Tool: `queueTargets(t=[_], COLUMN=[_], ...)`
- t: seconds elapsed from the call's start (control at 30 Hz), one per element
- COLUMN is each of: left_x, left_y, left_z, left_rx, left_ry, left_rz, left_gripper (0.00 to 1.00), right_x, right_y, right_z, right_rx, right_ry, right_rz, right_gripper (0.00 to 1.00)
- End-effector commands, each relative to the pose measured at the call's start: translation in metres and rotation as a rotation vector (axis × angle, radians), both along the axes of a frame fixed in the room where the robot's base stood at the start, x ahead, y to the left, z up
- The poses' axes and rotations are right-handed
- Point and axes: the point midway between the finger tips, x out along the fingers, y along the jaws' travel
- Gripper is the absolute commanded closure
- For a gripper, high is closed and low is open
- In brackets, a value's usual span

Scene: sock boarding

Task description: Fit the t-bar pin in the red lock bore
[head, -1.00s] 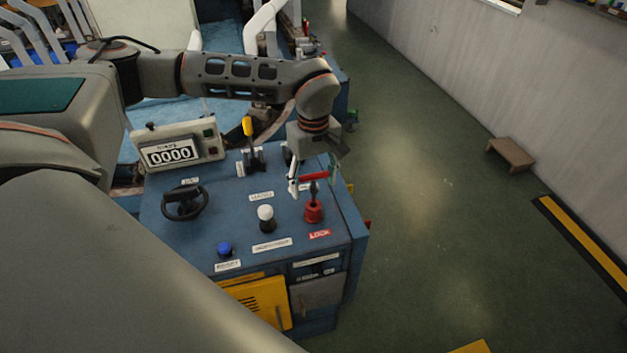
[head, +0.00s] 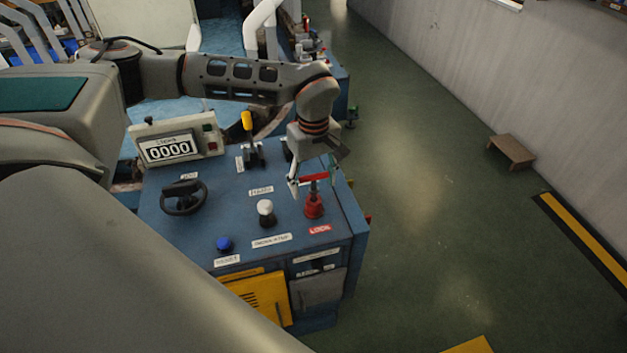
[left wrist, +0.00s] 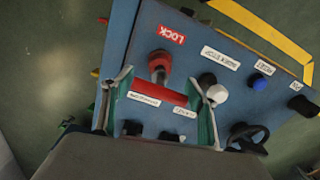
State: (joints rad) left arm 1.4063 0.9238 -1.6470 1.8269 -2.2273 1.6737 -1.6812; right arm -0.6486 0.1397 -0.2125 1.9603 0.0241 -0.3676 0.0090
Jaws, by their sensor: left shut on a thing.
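The t-bar pin (head: 314,178) has a red crossbar and a grey shank pointing down. My left gripper (head: 313,182) is shut on the crossbar, one finger at each end. In the left wrist view the crossbar (left wrist: 158,93) spans between the fingers of the gripper (left wrist: 160,104). The red lock bore (head: 314,208) stands on the blue console above the red LOCK label. The shank is over the bore and its lower end meets the bore's top in the picture; I cannot tell how far inside it is. The lock bore (left wrist: 160,61) also shows beside the crossbar in the left wrist view.
The blue console (head: 230,200) carries a white knob (head: 265,208), a blue button (head: 224,243), a black handwheel (head: 184,198), a yellow-handled lever (head: 247,122) and a counter box (head: 173,142). The floor to the right is clear, with a small brown step stool (head: 512,152) by the wall.

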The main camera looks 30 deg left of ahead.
Motion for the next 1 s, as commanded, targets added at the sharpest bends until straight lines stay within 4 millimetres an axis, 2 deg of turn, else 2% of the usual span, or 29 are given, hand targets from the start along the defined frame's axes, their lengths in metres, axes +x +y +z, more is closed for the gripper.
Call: queueTargets(t=[1.0], left_x=[0.0], left_y=[0.0], left_z=[-0.023], left_rx=[0.0], left_ry=[0.0], left_rz=[0.0], left_gripper=[0.67], right_x=[0.001], right_y=[0.0], right_z=[-0.01], right_rx=[0.001], right_ry=[-0.003], right_rz=[0.0], right_gripper=[0.6])
